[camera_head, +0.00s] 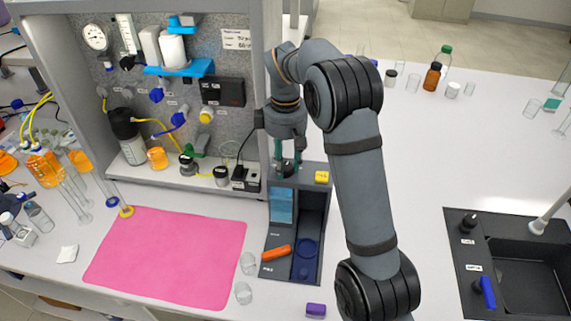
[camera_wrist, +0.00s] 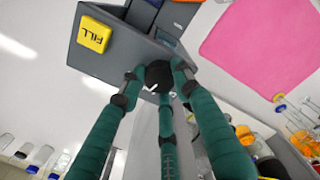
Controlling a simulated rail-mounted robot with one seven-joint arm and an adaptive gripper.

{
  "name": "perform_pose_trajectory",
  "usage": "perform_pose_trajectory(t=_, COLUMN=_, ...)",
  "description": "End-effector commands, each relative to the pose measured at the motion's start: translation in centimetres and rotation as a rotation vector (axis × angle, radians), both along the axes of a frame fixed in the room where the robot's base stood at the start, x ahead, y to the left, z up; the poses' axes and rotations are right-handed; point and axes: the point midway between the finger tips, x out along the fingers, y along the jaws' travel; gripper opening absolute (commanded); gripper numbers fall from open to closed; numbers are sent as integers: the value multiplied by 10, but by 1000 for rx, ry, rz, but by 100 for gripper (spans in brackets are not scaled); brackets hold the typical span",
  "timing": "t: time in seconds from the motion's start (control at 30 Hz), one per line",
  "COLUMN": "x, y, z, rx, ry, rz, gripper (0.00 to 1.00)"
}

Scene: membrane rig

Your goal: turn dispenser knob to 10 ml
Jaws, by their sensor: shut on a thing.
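The dispenser (camera_head: 323,205) is a dark grey unit on the white bench, right of the pink mat. Its yellow FILL button (camera_head: 321,177) also shows in the wrist view (camera_wrist: 94,35). My gripper (camera_head: 287,165) points down at the dispenser's back end. In the wrist view, the teal fingers of my gripper (camera_wrist: 157,82) are closed around a small black knob (camera_wrist: 156,75) on the dispenser's edge. No volume scale or pointer mark on the knob can be read.
Clear beakers (camera_head: 243,293) stand beside the pink mat (camera_head: 165,258). The membrane rig panel (camera_head: 225,60) rises at the left. A sink (camera_head: 525,270) is at right. The bench between is mostly clear.

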Motion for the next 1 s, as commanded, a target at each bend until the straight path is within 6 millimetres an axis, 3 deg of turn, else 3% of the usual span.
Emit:
perform_pose_trajectory(t=0.5, x=1, y=0, z=0, rx=1, ry=-3, rz=-455, gripper=6)
perform_pose_trajectory(t=1.0, x=0, y=0, z=0, rx=1, ry=-2, rz=-657, gripper=6)
